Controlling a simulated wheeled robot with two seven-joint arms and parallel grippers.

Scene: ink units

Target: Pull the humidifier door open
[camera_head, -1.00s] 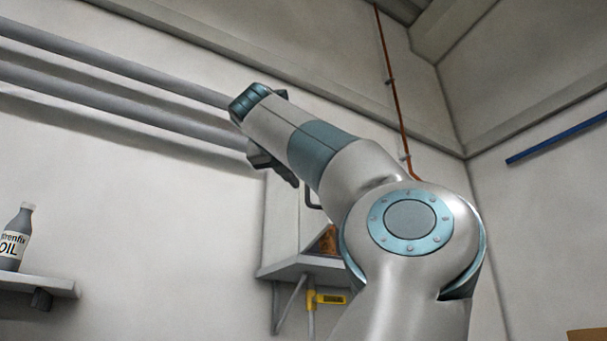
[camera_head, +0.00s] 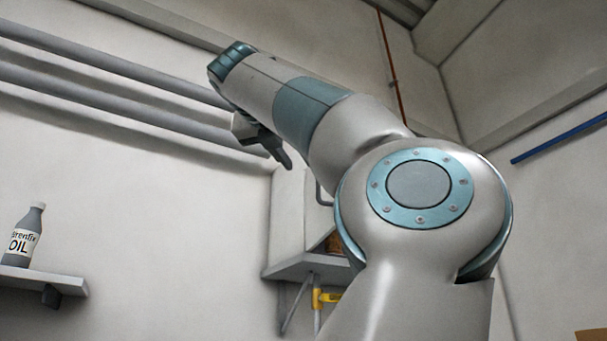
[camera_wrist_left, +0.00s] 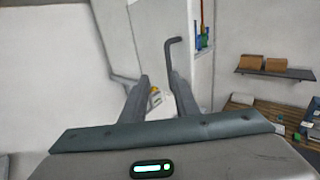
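The humidifier is a pale box (camera_head: 286,215) on a wall bracket in the head view, partly hidden behind my arm. Its dark bar handle (camera_head: 321,194) shows at the arm's edge. In the left wrist view the pale door (camera_wrist_left: 152,28) carries a dark bent handle (camera_wrist_left: 167,55). My left gripper (camera_head: 284,160) is above the box in the head view. In the wrist view its fingers (camera_wrist_left: 159,88) are apart with a clear gap. The handle's lower end passes behind or beside the right finger; I cannot tell whether they touch. My right gripper is out of view.
An oil bottle (camera_head: 23,235) stands on a wall shelf (camera_head: 47,282) at left. Grey pipes (camera_head: 100,103) run along the wall above. A yellow valve (camera_head: 321,298) is under the bracket. A shelf with brown boxes (camera_wrist_left: 276,73) is at right in the wrist view.

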